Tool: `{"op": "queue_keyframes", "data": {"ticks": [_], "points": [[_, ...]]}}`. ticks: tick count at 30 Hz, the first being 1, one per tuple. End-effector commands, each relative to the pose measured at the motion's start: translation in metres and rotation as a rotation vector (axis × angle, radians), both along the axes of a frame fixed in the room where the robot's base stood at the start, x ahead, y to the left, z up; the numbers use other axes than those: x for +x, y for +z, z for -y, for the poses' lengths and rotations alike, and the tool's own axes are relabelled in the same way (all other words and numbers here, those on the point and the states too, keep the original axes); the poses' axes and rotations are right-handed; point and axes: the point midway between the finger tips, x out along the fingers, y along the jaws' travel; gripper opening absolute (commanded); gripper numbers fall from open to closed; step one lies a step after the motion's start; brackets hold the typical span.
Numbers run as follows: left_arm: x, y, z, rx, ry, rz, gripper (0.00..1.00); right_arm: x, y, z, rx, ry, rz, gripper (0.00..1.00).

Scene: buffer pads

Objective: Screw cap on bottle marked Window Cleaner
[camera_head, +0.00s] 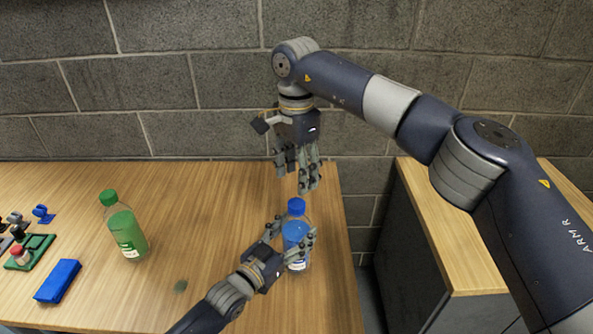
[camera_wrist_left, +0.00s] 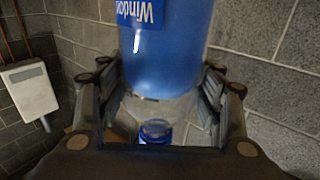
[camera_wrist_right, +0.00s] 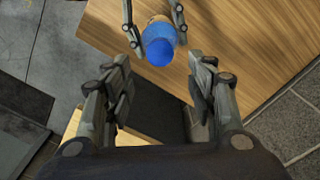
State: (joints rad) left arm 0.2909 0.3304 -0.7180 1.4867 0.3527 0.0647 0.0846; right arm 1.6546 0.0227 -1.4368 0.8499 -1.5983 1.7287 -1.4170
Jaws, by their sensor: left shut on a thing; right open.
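The Window Cleaner bottle (camera_head: 295,232) is clear with blue liquid and stands upright near the table's right edge. Its label, partly reading "Window", shows in the left wrist view (camera_wrist_left: 140,12). A blue cap (camera_head: 296,205) sits at the top of the bottle; how tightly it is seated cannot be told. The cap also shows from above in the right wrist view (camera_wrist_right: 159,52). My left gripper (camera_head: 290,236) is shut around the bottle's body. My right gripper (camera_head: 297,183) is open and empty, fingers pointing down, above the cap and apart from it.
A green bottle with a green cap (camera_head: 124,226) stands to the left on the wooden table (camera_head: 205,205). A blue block (camera_head: 58,281) and a green tray with small parts (camera_head: 30,252) lie farther left. A second wooden-topped unit (camera_head: 440,220) stands right, across a gap.

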Motion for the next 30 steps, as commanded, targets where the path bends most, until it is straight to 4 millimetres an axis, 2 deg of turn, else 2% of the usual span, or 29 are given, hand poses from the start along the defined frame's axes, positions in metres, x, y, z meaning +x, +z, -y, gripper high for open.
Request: {"op": "queue_keyframes", "data": {"ticks": [6, 18, 23, 30], "points": [[0.001, 0.001, -0.001, 0.0, 0.001, 0.001, 0.0, 0.0, 0.001, 0.0, 0.001, 0.104, 0.0, 0.52], [0.001, 0.001, -0.001, 0.0, 0.001, 0.001, 0.0, 0.0, -0.002, 0.0, 0.001, 0.109, -0.001, 0.52], [0.0, 0.001, -0.001, 0.0, 0.001, 0.002, 0.0, 0.0, -0.019, 0.001, 0.0, 0.11, -0.002, 0.52], [0.0, 0.001, -0.001, 0.0, 0.001, 0.002, 0.0, 0.0, -0.056, 0.001, 0.0, 0.109, -0.002, 0.52]]}}
